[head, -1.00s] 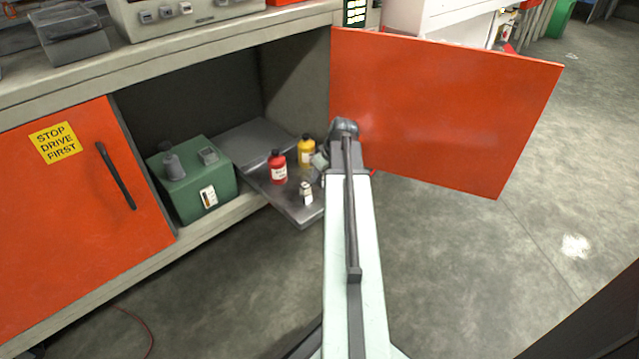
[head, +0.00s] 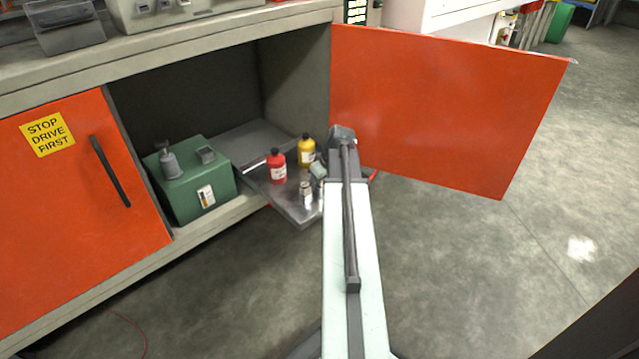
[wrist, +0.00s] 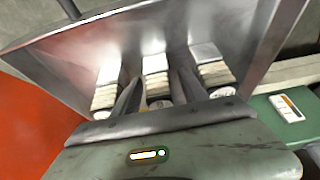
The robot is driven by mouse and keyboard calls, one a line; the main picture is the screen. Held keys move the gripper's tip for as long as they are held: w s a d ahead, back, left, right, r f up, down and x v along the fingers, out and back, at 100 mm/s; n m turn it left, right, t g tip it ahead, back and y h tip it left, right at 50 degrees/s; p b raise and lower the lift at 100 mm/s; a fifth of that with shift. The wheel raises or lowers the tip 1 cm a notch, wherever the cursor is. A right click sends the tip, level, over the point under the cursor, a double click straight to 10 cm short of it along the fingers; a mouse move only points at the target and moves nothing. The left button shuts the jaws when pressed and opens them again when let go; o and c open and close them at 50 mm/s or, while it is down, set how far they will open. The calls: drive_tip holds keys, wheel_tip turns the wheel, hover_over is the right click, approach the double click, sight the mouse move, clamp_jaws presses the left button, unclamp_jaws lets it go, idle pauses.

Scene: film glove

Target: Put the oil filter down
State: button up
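My gripper (wrist: 158,88) reaches over the pulled-out grey tray (wrist: 260,35) in the wrist view. Its two fingers lie on either side of the middle one of three pale canister-like things, which I take for the oil filter (wrist: 156,72). Whether the fingers press on it or stand just clear, I cannot tell. The like canisters stand to its left (wrist: 106,88) and right (wrist: 214,74). In the head view, a small pale canister (head: 306,190) stands on the tray (head: 294,212) and my arm hides much of the gripper.
A red bottle (head: 277,166) and a yellow bottle (head: 306,150) stand on the tray. A green box (head: 190,192) sits in the cabinet to the left. The open orange door (head: 450,110) is close on my arm's right. Concrete floor (head: 240,285) is clear in front.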

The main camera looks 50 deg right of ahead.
drive_tip(key=p+v, duration=1.1)
drive_tip(key=v, duration=0.1)
drive_tip(key=shift+r, duration=0.25)
drive_tip(key=w+a+f+g+y, duration=0.1)
drive_tip(key=w+a, duration=0.3)
drive_tip(key=a, duration=0.6)
drive_tip(key=w+a+g, duration=0.1)
drive_tip(key=w+a, duration=0.3)
drive_tip(key=a, duration=0.7)
drive_tip(key=s+a+g, duration=0.1)
drive_tip(key=a+g, duration=0.1)
drive_tip(key=a, duration=2.2)
drive_tip(key=shift+s+a+f+n+g+h, duration=0.3)
drive_tip(key=shift+s+a+f+n, duration=0.1)
drive_tip(key=shift+f, duration=0.05)
